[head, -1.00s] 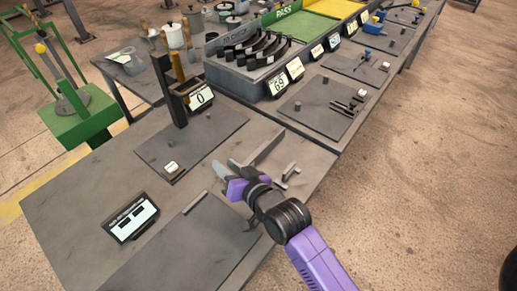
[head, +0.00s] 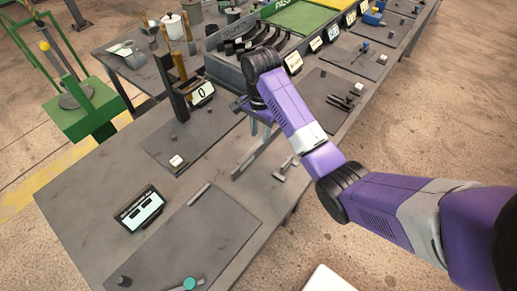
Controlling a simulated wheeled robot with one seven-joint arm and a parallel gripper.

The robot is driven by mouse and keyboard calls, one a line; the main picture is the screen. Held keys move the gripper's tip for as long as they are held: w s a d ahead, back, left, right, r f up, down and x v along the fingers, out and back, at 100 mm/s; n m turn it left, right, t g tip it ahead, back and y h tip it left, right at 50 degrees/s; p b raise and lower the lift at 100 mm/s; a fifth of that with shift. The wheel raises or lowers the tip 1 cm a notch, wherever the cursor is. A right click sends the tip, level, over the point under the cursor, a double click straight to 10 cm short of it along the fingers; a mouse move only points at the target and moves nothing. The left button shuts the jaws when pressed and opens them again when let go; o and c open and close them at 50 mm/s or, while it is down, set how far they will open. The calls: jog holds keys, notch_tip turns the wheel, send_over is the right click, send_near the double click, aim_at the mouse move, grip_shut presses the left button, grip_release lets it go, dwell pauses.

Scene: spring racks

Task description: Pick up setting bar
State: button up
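A long grey bar (head: 252,158) lies slantwise on the near table, right of its middle; I take it for the setting bar, though no label shows. A shorter grey bar (head: 199,194) lies at the edge of the dark plate in front. My gripper (head: 260,130) points down over the far end of the long bar. Its pale fingers look apart, with nothing seen between them. I cannot tell whether they touch the bar. My wrist hides part of the table behind.
A post with a "0" display (head: 203,93) stands left of my gripper. Small metal pieces (head: 285,168) lie right of the long bar. A tilted screen (head: 140,208) stands at the front left. The rack of dark curved pieces (head: 235,45) is behind.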

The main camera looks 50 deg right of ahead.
aim_at(260, 145)
jog(key=shift+f+b, duration=1.7)
jog(key=shift+f, duration=0.45)
jog(key=shift+f+p, duration=0.45)
jog(key=shift+f, duration=1.1)
grip_shut()
jog(key=shift+r, duration=0.1)
